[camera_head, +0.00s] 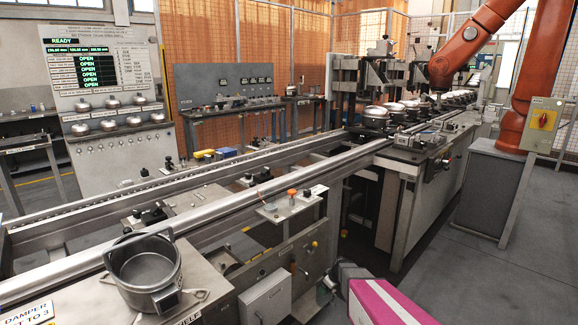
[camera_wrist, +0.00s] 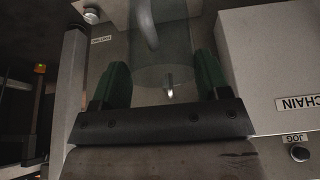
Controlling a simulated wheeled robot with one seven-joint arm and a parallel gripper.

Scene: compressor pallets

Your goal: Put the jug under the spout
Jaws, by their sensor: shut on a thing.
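In the wrist view, the two green fingers of my gripper (camera_wrist: 161,72) stand on either side of a dim, see-through round vessel, which looks like the jug (camera_wrist: 160,76). They are shut on it. A pale curved shape (camera_wrist: 146,25) shows at the top of the vessel; I cannot tell whether it is a handle or the spout. A small bright piece shows low on the vessel. In the head view, my pink and black arm enters at the bottom right; the jug cannot be made out there. I cannot identify the spout with certainty.
A dark grey open pot (camera_head: 146,266) stands on a metal top at lower left, beside a damper sign (camera_head: 27,309). A grey box (camera_head: 266,301) is left of my arm. The wrist view shows a box marked CHAIN (camera_wrist: 268,72) at right. A conveyor rail crosses the middle.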

